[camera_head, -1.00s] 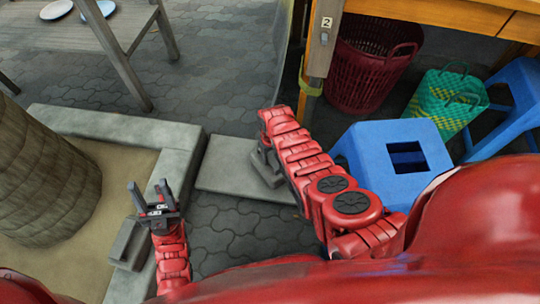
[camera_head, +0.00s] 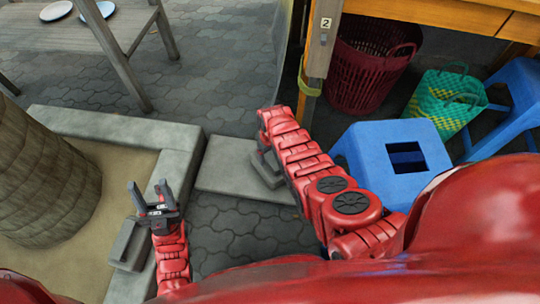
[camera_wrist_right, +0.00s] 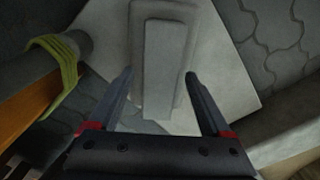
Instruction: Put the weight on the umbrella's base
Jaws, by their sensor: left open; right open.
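A grey block-shaped weight (camera_wrist_right: 164,55) with a raised ridge lies on a flat pale grey slab (camera_head: 222,168), which looks like the umbrella's base. The weight also shows in the head view (camera_head: 266,172), partly covered by my right forearm. My right gripper (camera_wrist_right: 158,75) is open, its fingers on either side of the weight's near end; contact cannot be told. In the head view the right gripper is hidden beneath the arm. A similar grey block (camera_head: 126,246) sits at the kerb, beside my left gripper (camera_head: 148,190), which is open and empty.
A stone kerb (camera_head: 120,124) borders a sandy bed with a thick trunk (camera_head: 40,180). A blue stool (camera_head: 385,140), red basket (camera_head: 370,65) and green basket (camera_head: 447,100) stand right. A wooden table leg (camera_head: 318,50) rises behind the slab.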

